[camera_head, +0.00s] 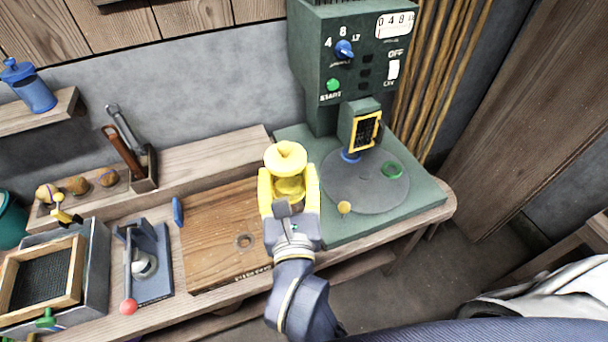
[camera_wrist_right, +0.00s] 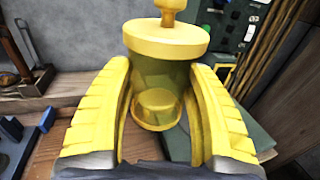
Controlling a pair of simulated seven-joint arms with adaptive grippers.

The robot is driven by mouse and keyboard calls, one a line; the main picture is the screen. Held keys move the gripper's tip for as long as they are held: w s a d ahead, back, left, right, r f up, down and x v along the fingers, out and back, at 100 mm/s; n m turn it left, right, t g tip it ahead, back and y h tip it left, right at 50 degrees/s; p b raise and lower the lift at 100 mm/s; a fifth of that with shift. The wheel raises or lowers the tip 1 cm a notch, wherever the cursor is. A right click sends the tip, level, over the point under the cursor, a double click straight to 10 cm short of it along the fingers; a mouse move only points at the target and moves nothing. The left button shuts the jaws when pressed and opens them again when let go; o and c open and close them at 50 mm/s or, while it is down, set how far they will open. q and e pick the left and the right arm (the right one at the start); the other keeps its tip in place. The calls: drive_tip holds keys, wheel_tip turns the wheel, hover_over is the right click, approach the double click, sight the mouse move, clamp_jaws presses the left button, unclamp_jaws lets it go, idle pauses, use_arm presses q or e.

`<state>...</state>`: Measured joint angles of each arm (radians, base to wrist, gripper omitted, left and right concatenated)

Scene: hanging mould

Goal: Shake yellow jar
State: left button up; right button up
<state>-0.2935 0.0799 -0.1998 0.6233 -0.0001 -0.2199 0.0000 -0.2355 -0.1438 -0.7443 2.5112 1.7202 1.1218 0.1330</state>
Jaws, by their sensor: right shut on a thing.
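The yellow jar (camera_head: 286,158) has a wide round lid with a knob and a see-through yellowish body. My right gripper (camera_head: 289,188) is shut on the jar, with one yellow finger on each side of its body. In the right wrist view the jar (camera_wrist_right: 163,70) stands upright between the two fingers of the right gripper (camera_wrist_right: 165,115), and some yellow content shows low inside it. The jar appears above the right part of the wooden board; its height over the bench is hard to tell. My left gripper is not in view.
A green machine (camera_head: 345,60) with a round grey plate stands right of the jar. A wooden board (camera_head: 215,225) lies below left. A blue press (camera_head: 145,262) with a red-knobbed lever and a framed mesh box (camera_head: 50,275) stand farther left. A blue jar (camera_head: 30,88) sits on a shelf.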

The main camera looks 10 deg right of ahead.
drive_tip(key=shift+s+a+f, duration=0.1)
drive_tip(key=shift+a+f, duration=0.2)
drive_tip(key=shift+f, duration=0.75)
drive_tip(key=shift+w+a+f, duration=0.1)
drive_tip(key=shift+a+f, duration=0.25)
drive_tip(key=shift+f, duration=0.65)
drive_tip(key=shift+s+a+f, duration=0.1)
drive_tip(key=shift+a+f, duration=0.2)
drive_tip(key=shift+f, duration=0.75)
wheel_tip(320, 180, up, 7)
drive_tip(key=shift+r, duration=0.1)
drive_tip(key=shift+d+f, duration=0.1)
drive_tip(key=shift+f, duration=3.45)
wheel_tip(320, 180, up, 7)
